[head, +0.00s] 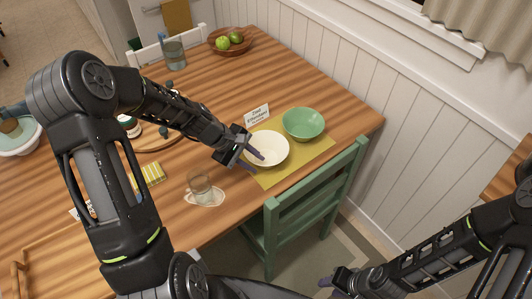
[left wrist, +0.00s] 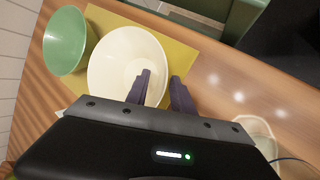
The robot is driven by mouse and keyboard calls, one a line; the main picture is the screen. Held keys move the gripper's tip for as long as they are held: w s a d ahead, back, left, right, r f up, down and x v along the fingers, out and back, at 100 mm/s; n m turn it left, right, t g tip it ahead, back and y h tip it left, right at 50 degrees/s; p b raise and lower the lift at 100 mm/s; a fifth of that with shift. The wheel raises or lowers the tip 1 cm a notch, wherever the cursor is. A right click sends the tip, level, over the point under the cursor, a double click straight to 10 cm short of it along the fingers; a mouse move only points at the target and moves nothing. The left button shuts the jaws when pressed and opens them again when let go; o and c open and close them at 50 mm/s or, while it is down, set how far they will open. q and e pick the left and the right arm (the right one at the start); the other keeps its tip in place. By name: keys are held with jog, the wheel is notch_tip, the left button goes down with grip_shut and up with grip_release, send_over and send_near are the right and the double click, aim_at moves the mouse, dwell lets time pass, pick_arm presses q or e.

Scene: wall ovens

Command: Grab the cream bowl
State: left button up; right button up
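The cream bowl (head: 270,147) sits on a yellow placemat (head: 290,172) near the table's right edge. It also shows in the left wrist view (left wrist: 113,67). My left gripper (head: 256,161) is at the bowl's near-left rim. In the left wrist view its two purple fingers (left wrist: 163,85) are spread apart, one over the bowl's inside and the other outside the rim. I cannot tell whether either finger touches the bowl. My right gripper (head: 328,284) is low at the bottom of the head view, away from the table; its opening is unclear.
A green bowl (head: 303,124) stands right beside the cream bowl on the placemat. A small card (head: 257,115) stands behind. A glass (head: 199,187) is to the left. A green chair (head: 312,207) is at the table's near edge, and a wall runs along the right.

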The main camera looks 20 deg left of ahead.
dwell(0.4)
pick_arm(q)
grip_shut()
dwell(1.3)
